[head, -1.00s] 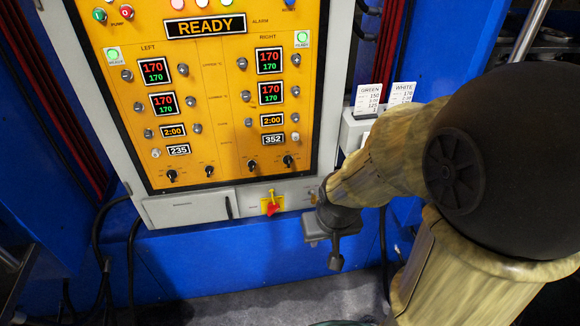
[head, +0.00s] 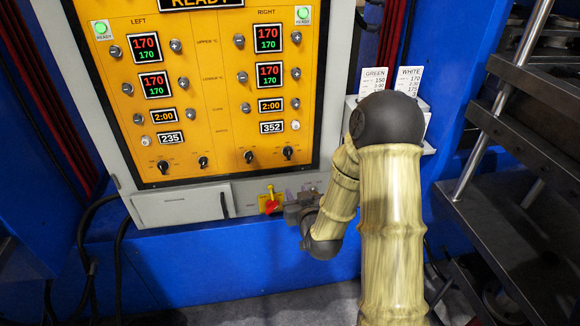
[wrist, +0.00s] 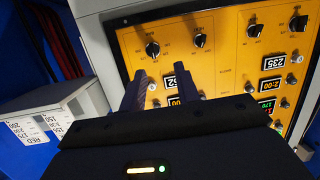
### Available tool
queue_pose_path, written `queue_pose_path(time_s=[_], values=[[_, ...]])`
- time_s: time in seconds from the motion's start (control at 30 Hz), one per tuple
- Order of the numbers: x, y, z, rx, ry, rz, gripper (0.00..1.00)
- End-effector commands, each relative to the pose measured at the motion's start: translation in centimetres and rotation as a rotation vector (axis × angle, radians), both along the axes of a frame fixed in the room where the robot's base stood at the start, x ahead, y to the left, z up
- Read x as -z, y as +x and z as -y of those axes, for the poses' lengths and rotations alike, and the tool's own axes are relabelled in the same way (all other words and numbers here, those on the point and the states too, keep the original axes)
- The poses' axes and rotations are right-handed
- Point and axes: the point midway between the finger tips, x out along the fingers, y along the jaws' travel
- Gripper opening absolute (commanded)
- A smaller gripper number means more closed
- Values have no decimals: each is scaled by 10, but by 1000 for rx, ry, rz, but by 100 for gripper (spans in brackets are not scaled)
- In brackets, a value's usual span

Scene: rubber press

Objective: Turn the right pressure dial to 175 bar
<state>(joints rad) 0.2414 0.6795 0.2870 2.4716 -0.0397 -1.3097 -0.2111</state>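Two black dials sit in the right half of the yellow panel's bottom row, a left one (head: 249,156) and a right one (head: 288,153). Their labels and scales are too small to read, so I cannot tell which is the pressure dial or its setting. In the wrist view, tilted and nearly upside down, the same two dials appear as the inner one (wrist: 200,41) and the outer one (wrist: 152,49). My gripper (head: 300,207) is below the panel's lower right corner. Its two fingers (wrist: 160,92) stand apart with nothing between them, clear of the dials.
A card holder (head: 427,150) with GREEN and WHITE cards stands right of the panel, partly behind my arm. Digital displays (head: 270,75) fill the panel above. Metal racks (head: 520,130) are at far right.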

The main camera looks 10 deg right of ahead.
Motion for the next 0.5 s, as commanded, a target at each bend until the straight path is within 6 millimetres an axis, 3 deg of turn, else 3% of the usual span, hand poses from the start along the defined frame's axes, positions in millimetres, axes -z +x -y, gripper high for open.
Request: queue_pose_path(time_s=[0.03, 0.1, 0.5], values=[[14, 3, 3, 16, 12, 50, 32], [16, 5, 6, 35, 22, 122, 32], [12, 6, 13, 72, 36, 240, 32]])
